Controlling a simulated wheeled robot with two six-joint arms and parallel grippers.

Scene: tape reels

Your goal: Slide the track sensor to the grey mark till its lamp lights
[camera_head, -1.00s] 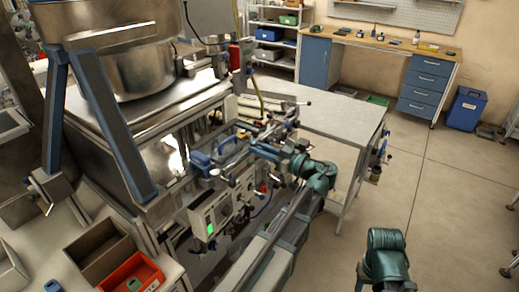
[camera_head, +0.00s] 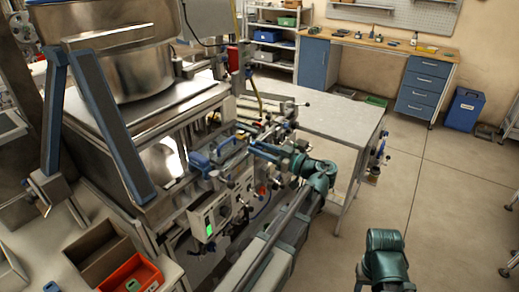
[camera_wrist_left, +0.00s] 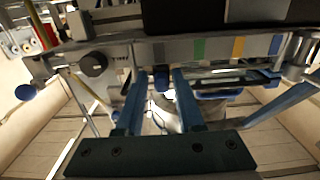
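My left gripper (camera_head: 254,147) reaches the side of the steel machine from the right in the head view. In the left wrist view its two blue fingers (camera_wrist_left: 160,78) stand apart. A small dark blue knob (camera_wrist_left: 161,79) shows between them, with gaps visible on both sides; I cannot tell whether it is the track sensor's handle. I cannot make out a sensor lamp. My right arm (camera_head: 385,258) shows at bottom right, its gripper out of view.
A black round knob (camera_wrist_left: 93,64) sits left of the fingers. An orange bin (camera_head: 131,272) stands at lower left.

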